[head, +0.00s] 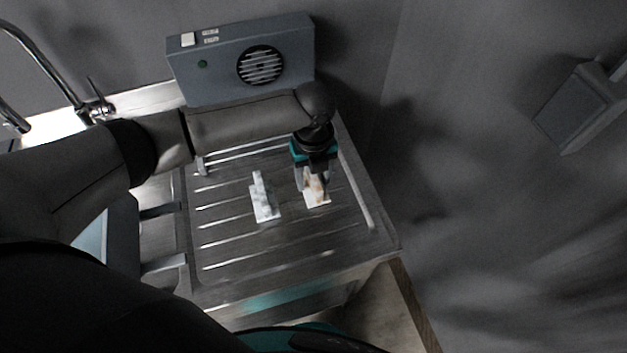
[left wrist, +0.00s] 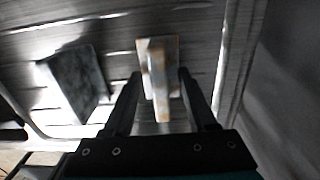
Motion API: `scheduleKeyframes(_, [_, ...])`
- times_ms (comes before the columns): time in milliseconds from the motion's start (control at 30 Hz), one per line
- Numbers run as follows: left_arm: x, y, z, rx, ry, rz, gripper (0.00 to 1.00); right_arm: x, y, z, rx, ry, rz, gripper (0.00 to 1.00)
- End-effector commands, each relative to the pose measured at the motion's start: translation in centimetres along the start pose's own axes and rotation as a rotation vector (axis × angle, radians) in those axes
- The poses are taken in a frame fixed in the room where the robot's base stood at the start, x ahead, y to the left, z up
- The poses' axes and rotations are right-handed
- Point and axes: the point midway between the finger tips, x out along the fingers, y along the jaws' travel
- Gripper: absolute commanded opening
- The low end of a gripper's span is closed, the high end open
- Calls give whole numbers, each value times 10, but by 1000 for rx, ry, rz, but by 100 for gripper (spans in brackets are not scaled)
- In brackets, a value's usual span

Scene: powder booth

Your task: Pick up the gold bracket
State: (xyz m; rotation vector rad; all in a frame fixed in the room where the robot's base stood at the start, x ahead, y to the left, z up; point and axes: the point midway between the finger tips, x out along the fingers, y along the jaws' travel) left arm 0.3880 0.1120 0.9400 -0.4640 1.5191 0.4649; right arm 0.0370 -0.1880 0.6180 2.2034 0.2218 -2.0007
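The gold bracket (head: 317,198) is a pale piece with gold-brown patches, on the ribbed metal drainboard (head: 230,245). In the left wrist view the bracket (left wrist: 157,62) shows a flat plate with an upright part. My left gripper (head: 314,184) is over it, pointing down, and partly covers it in the head view. In the left wrist view its two fingers (left wrist: 160,78) are apart, one on each side of the bracket, with gaps visible. A second, grey-white mottled bracket (head: 265,207) lies to the left; it also shows in the left wrist view (left wrist: 77,82). My right gripper is out of view.
A grey box with a round grille (head: 240,62) stands behind the drainboard. A tap (head: 92,108) is at the far left. The drainboard's front part is clear. A grey wall (head: 480,180) rises to the right.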

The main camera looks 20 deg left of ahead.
Motion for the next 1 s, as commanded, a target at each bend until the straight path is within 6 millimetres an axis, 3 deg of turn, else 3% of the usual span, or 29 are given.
scheduleKeyframes(67, [0,0,0,0,0,0,48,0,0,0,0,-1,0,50])
scheduleKeyframes(500, [0,0,0,0,0,0,0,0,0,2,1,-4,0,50])
scheduleKeyframes(1000, [-1,0,0,-1,0,0,0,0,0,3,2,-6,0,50])
